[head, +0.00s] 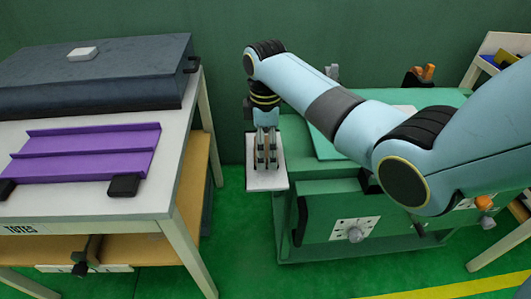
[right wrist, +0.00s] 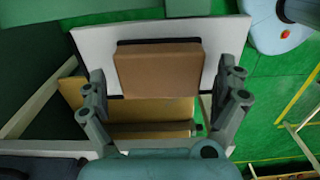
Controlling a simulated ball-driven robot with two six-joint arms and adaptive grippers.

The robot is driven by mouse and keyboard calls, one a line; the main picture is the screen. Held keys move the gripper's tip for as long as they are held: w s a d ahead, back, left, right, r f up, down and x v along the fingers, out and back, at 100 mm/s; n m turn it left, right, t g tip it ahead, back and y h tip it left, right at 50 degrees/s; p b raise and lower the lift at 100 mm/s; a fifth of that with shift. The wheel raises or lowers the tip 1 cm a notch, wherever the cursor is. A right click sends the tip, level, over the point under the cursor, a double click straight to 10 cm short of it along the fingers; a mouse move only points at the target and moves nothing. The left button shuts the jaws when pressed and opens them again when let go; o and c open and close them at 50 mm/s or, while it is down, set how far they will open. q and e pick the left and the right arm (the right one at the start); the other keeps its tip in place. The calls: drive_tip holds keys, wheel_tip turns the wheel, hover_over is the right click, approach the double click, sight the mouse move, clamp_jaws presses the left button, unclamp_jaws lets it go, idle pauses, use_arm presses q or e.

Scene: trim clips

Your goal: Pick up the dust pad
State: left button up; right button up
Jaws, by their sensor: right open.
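A brown block with a dark base, which looks like the dust pad (right wrist: 158,70), lies on a small white shelf (right wrist: 215,42) in the right wrist view. My right gripper (right wrist: 162,80) is open, with one finger to each side of the block and a visible gap on both sides. In the head view my right gripper (head: 266,160) points down over the same white shelf (head: 268,181); the block is mostly hidden behind its fingers there. My left gripper is not in view.
The shelf sits at the left end of a green bench (head: 320,262). To the left a white table (head: 150,203) carries a purple ribbed tray (head: 85,152) and a dark case (head: 100,72) with a small white block (head: 82,53) on top. A floor gap separates table and bench.

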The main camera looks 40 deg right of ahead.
sight(266, 147)
drive_tip(key=shift+f, duration=0.6)
drive_tip(key=c, duration=1.2)
drive_tip(key=shift+o, duration=0.2)
drive_tip(key=shift+r, duration=0.15)
wheel_tip(266, 147, up, 4)
drive_tip(key=shift+s+r+p, duration=0.1)
drive_tip(key=shift+r+p, duration=0.15)
drive_tip(key=shift+p, duration=0.3)
drive_tip(key=s+a+r+p, duration=0.1)
drive_tip(key=s+r+p, duration=0.1)
drive_tip(key=s+r, duration=0.4)
drive_tip(key=s, duration=0.5)
drive_tip(key=shift+s+a+r, duration=0.15)
drive_tip(key=shift+a+r, duration=0.05)
drive_tip(key=shift+a, duration=0.2)
